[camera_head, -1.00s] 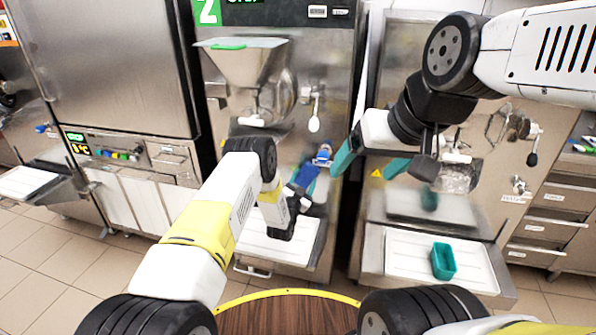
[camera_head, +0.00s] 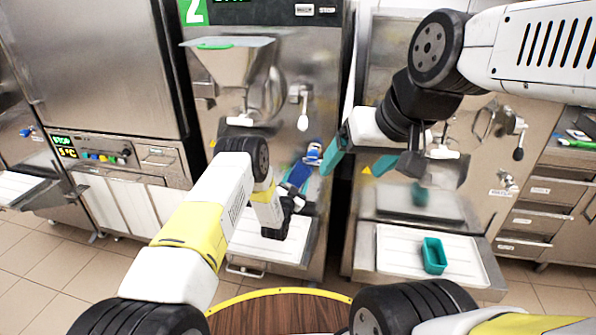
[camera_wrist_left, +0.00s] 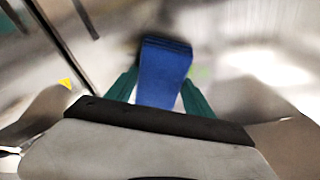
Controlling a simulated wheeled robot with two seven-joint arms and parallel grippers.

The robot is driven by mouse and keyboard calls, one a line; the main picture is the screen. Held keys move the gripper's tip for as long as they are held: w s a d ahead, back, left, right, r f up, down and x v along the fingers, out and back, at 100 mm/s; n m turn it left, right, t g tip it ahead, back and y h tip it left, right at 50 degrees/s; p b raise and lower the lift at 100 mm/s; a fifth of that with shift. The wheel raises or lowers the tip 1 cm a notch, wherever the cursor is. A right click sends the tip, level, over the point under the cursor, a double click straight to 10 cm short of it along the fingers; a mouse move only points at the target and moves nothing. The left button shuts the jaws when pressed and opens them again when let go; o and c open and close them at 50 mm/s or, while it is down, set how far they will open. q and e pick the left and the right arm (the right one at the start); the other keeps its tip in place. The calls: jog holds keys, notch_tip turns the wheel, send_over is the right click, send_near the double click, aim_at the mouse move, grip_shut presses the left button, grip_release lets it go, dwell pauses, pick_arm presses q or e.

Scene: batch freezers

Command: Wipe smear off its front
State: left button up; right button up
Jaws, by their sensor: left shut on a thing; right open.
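My left gripper (camera_head: 298,184) is shut on a blue cloth-like wiper (camera_head: 299,174), close to the steel front of the machine marked 2 (camera_head: 330,120). The left wrist view shows the blue wiper (camera_wrist_left: 163,72) between the teal fingers, with the steel front blurred behind it. I cannot tell whether the wiper touches the front. No smear can be made out clearly; a faint greenish patch (camera_wrist_left: 200,73) shows beside the wiper. My right gripper (camera_head: 358,163) is open and empty, in front of the machine to the right.
A white drip tray (camera_head: 270,245) lies below the left gripper. A teal container (camera_head: 433,255) stands on the right machine's tray (camera_head: 400,250). A hopper (camera_head: 230,62) and a white-knobbed lever (camera_head: 303,122) stick out above. A round wooden top (camera_head: 280,315) is in front of me.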

aim_at(280, 169)
pick_arm(q)
jog(key=shift+w+a, duration=0.45)
jog(key=shift+a, duration=0.85)
jog(key=shift+w+a, duration=0.4)
jog(key=shift+a, duration=0.9)
jog(key=shift+w+a, duration=0.45)
jog(key=shift+a, duration=0.85)
jog(key=r+v, duration=0.1)
jog(key=v, duration=0.5)
jog(key=shift+d, duration=0.2)
jog(key=shift+s, duration=0.2)
jog(key=v, duration=0.2)
jog(key=shift+s, duration=0.45)
jog(key=shift+r, duration=0.1)
